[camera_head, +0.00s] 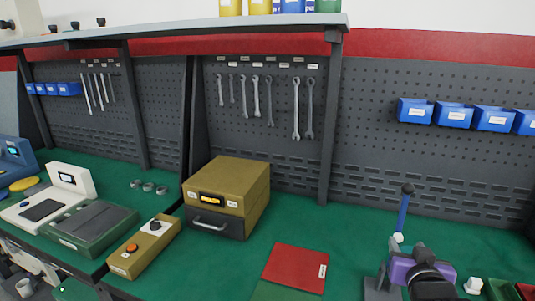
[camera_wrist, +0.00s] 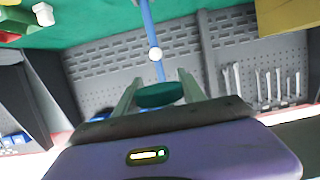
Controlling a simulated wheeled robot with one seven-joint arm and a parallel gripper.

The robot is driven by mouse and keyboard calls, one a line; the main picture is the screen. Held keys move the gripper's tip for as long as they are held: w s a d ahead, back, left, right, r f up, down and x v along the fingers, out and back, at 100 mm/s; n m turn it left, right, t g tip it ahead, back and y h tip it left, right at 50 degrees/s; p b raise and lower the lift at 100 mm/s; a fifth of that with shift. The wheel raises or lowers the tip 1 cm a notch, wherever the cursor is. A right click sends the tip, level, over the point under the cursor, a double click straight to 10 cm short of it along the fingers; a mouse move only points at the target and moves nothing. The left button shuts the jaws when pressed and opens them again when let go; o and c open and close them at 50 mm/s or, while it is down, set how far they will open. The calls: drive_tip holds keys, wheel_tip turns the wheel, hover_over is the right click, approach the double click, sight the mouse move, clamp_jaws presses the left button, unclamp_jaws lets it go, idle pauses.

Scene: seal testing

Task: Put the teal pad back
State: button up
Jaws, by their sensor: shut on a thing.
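The teal pad (camera_wrist: 160,95) is a dark teal, rounded piece held between the two fingers of my gripper (camera_wrist: 158,86) in the wrist view. The gripper is shut on it, one finger on each side. In the head view, my purple wrist (camera_head: 408,270) is at the lower right over the green bench, and the pad is hidden there. The rod also shows beyond the pad in the wrist view (camera_wrist: 148,28).
A mustard box (camera_head: 228,185) with a dark drawer stands mid-bench. A mustard control box (camera_head: 144,248) is left of it. A red mat (camera_head: 297,267) lies left of my wrist. A white piece (camera_head: 473,286) and green and red blocks are at right. Bench behind the red mat is clear.

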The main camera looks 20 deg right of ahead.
drive_tip(key=s+a+f+n+y, duration=0.1)
drive_tip(key=a+f+n+y, duration=0.1)
drive_tip(key=a+f, duration=0.4)
drive_tip(key=a+f+n+t+y, duration=0.1)
drive_tip(key=a+f+y, duration=0.1)
drive_tip(key=a+f, duration=0.5)
drive_tip(key=s+a+f+n+t+y, duration=0.1)
drive_tip(key=a+f+n+y, duration=0.1)
drive_tip(key=a+f, duration=0.4)
drive_tip(key=shift+s+a+f+n+y, duration=0.15)
drive_tip(key=shift+s+a+f+y, duration=0.05)
drive_tip(key=shift+a, duration=0.2)
drive_tip(key=shift+s+a+f+n+y, duration=0.15)
drive_tip(key=shift+a+f+y, duration=0.05)
drive_tip(key=shift+a, duration=0.15)
drive_tip(key=a, duration=0.1)
drive_tip(key=a+f, duration=0.1)
drive_tip(key=s+a+n+y, duration=0.1)
drive_tip(key=shift+s+a+f, duration=0.1)
drive_tip(key=shift+a+f, duration=0.05)
drive_tip(key=shift+f, duration=0.15)
drive_tip(key=shift+a, duration=0.15)
